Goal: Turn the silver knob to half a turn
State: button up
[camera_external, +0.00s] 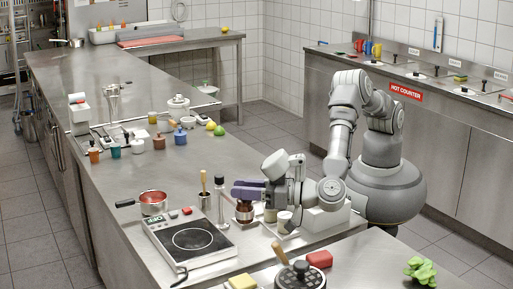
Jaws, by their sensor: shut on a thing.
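My gripper (245,190), with purple fingers, reaches left over the counter from my arm. It is shut at the top of a small brown-and-silver device (244,212) standing upright on the steel counter. The silver knob cannot be made out apart from the fingers; it appears to be hidden between them at the device's top. How far the knob is turned cannot be seen.
A hot plate (191,241) and a red saucepan (153,203) lie to the left. A tall silver mill (220,201) and a pot with a wooden handle (204,200) stand close left of my gripper. The counter's middle (165,173) is clear.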

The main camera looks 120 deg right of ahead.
jog(key=shift+f+m+g+h+p, duration=0.1)
jog(key=shift+m+g+h+p, duration=0.7)
jog(key=shift+m+g+h, duration=0.8)
jog(key=shift+g, duration=0.3)
jog(key=o, duration=0.9)
jog(key=shift+d, duration=0.1)
jog(key=p+v, duration=0.2)
jog(key=v, duration=0.6)
jog(key=shift+w+f, duration=0.1)
